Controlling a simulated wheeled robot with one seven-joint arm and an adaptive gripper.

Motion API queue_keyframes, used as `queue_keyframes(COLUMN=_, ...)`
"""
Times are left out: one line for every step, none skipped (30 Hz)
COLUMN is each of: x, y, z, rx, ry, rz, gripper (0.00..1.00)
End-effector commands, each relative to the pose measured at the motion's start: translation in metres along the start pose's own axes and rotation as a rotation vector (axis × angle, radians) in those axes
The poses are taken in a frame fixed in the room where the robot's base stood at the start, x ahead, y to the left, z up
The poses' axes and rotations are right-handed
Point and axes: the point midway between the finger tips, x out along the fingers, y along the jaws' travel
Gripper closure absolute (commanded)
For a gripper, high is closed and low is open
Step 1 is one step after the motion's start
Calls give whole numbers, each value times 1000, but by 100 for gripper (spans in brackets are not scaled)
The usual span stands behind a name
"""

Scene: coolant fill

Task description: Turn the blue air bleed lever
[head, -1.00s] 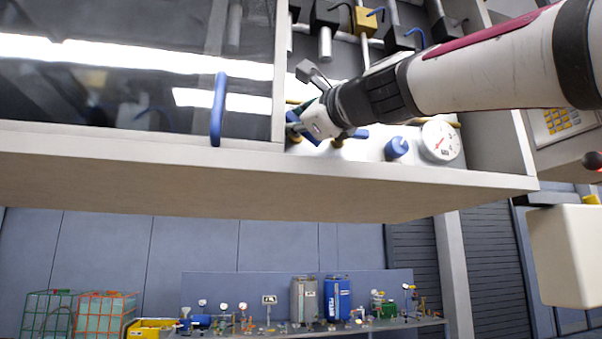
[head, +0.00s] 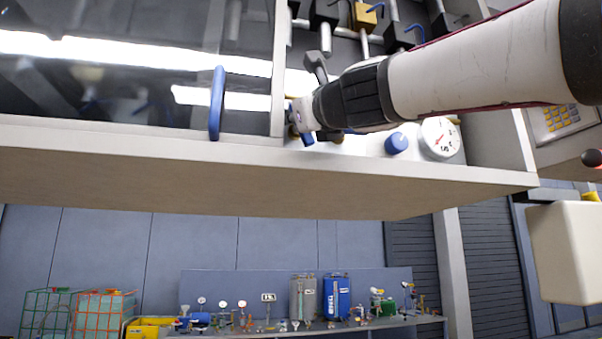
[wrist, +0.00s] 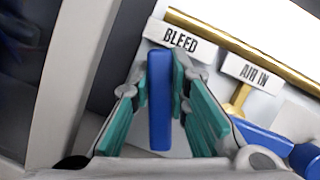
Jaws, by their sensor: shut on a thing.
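The blue bleed lever (wrist: 160,100) stands between the teal pads of my gripper (wrist: 160,112) in the wrist view, just below a white BLEED label (wrist: 180,40). My gripper is shut on this lever. In the head view my gripper (head: 302,114) is at the left end of the valve panel, and the blue lever end (head: 307,139) sticks out below it. The lever's pivot is hidden by the gripper.
A blue knob (head: 396,143) and a gauge (head: 440,138) sit further right. A glass door with a blue handle (head: 217,103) is close on the left.

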Motion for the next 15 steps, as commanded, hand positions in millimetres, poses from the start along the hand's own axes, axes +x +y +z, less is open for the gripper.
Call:
queue_keyframes(x=0, y=0, z=-1, rx=39, ry=1, rz=-14, gripper=100)
queue_keyframes(x=0, y=0, z=-1, rx=62, ry=1, rz=-25, gripper=100)
queue_keyframes(x=0, y=0, z=-1, rx=93, ry=0, rz=-36, gripper=100)
queue_keyframes(x=0, y=0, z=-1, rx=116, ry=0, rz=-46, gripper=100)
queue_keyframes(x=0, y=-1, z=-1, rx=138, ry=0, rz=-54, gripper=100)
queue_keyframes(x=0, y=-1, z=-1, rx=165, ry=1, rz=-67, gripper=100)
queue_keyframes(x=0, y=-2, z=-1, rx=185, ry=1, rz=-75, gripper=100)
queue_keyframes(x=0, y=-2, z=-1, rx=203, ry=1, rz=-84, gripper=100)
queue_keyframes(x=0, y=-2, z=-2, rx=227, ry=1, rz=-93, gripper=100)
queue_keyframes(x=0, y=-3, z=-2, rx=244, ry=1, rz=-100, gripper=100)
queue_keyframes(x=0, y=-3, z=-2, rx=258, ry=1, rz=-106, gripper=100)
queue_keyframes(x=0, y=-3, z=-1, rx=278, ry=1, rz=-114, gripper=100)
queue_keyframes(x=0, y=-3, z=-2, rx=292, ry=1, rz=-120, gripper=100)
queue_keyframes(x=0, y=-4, z=-2, rx=304, ry=1, rz=-125, gripper=100)
queue_keyframes(x=0, y=-4, z=-2, rx=318, ry=1, rz=-130, gripper=100)
